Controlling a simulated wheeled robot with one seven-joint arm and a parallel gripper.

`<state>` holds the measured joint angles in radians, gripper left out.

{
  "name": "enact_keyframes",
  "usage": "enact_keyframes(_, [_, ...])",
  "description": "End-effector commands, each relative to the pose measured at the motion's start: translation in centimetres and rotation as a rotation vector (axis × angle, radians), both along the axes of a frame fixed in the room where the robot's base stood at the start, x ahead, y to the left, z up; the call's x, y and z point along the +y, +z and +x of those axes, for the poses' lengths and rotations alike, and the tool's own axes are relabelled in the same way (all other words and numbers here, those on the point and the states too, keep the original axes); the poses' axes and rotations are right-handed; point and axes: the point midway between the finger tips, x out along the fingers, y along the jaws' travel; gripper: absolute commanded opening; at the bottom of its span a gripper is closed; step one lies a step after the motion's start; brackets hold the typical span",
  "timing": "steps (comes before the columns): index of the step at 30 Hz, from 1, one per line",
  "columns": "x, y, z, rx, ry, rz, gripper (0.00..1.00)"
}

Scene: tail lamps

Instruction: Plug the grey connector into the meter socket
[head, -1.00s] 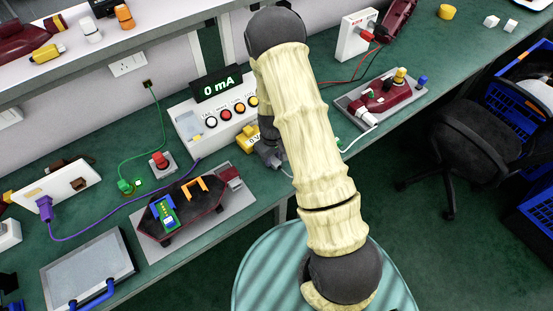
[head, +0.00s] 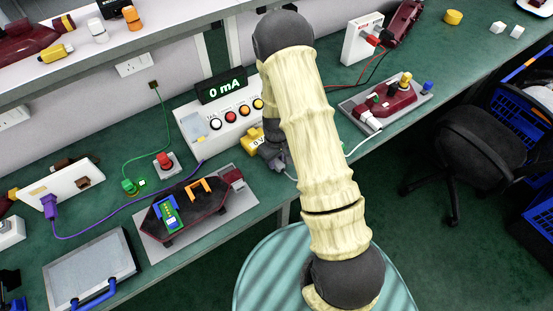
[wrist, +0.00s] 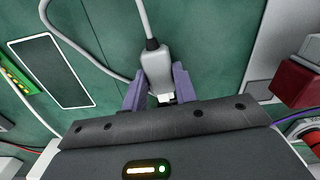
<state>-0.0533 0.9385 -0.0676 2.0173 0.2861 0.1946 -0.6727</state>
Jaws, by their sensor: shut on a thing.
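The grey connector (wrist: 155,66) shows in the wrist view with its cable running up from the top and its light metal end pointing down the picture. My gripper (wrist: 158,82) has its two purple fingers on either side of the connector and is shut on it. In the head view my gripper (head: 271,155) is partly hidden behind my arm, just right of the meter's front. The meter (head: 216,118) is a white box with a display reading "0 mA" and a row of coloured round buttons. I cannot make out its socket; the arm hides part of that area.
A yellow block (head: 250,136) stands close beside my gripper. A dark red lamp housing (head: 205,207) lies on a grey board in front of the meter. A red button box (head: 164,163) and a grey lidded case (head: 90,268) are farther left. Another lamp board (head: 420,95) stands right of my arm.

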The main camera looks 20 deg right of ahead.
Motion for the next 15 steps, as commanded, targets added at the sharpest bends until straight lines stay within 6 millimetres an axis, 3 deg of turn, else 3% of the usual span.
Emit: enact_keyframes(15, [0.4, 0.02, 0.97, -0.001, -0.001, -0.001, 0.05])
